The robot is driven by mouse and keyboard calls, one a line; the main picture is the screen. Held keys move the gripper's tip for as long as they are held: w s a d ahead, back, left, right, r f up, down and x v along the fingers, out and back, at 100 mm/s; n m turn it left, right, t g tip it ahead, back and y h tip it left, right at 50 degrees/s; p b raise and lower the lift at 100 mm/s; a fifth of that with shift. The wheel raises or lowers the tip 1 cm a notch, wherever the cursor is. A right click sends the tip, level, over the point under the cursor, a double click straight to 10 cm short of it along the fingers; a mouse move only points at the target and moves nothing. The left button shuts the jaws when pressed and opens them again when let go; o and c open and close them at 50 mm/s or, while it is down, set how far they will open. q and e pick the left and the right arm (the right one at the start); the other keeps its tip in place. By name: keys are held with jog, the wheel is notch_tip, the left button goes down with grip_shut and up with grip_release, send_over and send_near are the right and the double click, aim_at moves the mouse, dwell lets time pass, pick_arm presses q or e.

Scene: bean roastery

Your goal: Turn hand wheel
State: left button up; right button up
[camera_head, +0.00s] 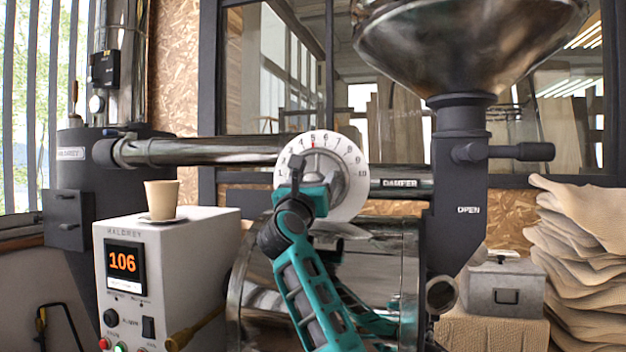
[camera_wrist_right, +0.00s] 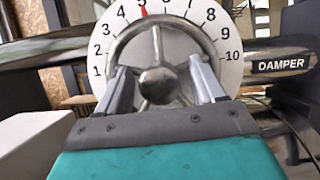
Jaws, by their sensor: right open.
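The metal hand wheel (camera_wrist_right: 157,30) has a rim, spokes and a round centre hub. It sits in front of a white round dial (camera_wrist_right: 235,75) numbered 1 to 10, with a red mark near 5. In the head view the dial (camera_head: 350,205) shows, but my right gripper (camera_head: 308,180) hides much of the wheel. In the right wrist view my right gripper (camera_wrist_right: 160,78) is open, its fingers on either side of the hub and close to the wheel's lower rim. Whether they touch it I cannot tell. My left gripper is out of view.
A "DAMPER" label (camera_head: 400,183) is on the pipe right of the dial. A white control box (camera_head: 190,235) reading 106, topped by a paper cup (camera_head: 161,198), stands left. A steel hopper (camera_head: 465,45) rises at the upper right. Sacks (camera_head: 585,270) and a grey box (camera_head: 504,288) are right.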

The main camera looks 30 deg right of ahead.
grip_shut()
dwell(0.8)
